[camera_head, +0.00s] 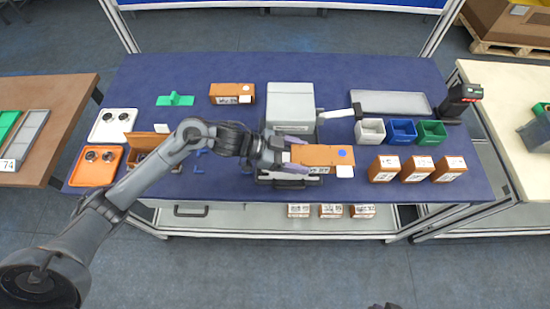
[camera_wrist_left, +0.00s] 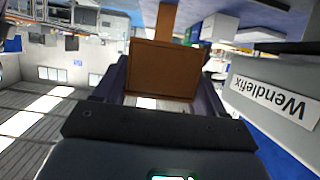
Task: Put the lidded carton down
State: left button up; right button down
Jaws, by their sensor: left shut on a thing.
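The lidded carton (camera_head: 322,156) is brown, with a blue dot on top and a white label at its right end. My left gripper (camera_head: 290,152) is shut on its left end, with a finger on either side. The carton lies level in front of the grey machine; whether it touches what is below cannot be told. In the left wrist view the carton's brown end face (camera_wrist_left: 162,70) fills the space between the fingers. Only a dark sliver at the bottom edge of the head view may be my right gripper (camera_head: 385,306).
The blue table (camera_head: 340,72) bears a grey machine (camera_head: 290,103), white, blue and green bins (camera_head: 402,130), several brown cartons (camera_head: 417,168) and a scanner on a stand (camera_head: 460,100). An orange tray (camera_head: 96,168) is at left.

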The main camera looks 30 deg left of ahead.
pick_arm(q)
jog(key=a+f, duration=0.1)
jog(key=a, duration=0.2)
jog(key=a+f, duration=0.2)
jog(key=a, duration=0.1)
jog(key=a+f+b, duration=0.1)
jog(key=a+f, duration=0.1)
jog(key=a, duration=0.1)
jog(key=shift+w+a+f, duration=0.1)
jog(key=shift+w+f, duration=0.05)
jog(key=shift+f, duration=0.1)
notch_tip(320, 180, down, 2)
jog(key=shift+f, duration=0.75)
jog(key=shift+f, duration=0.15)
jog(key=o, duration=1.1)
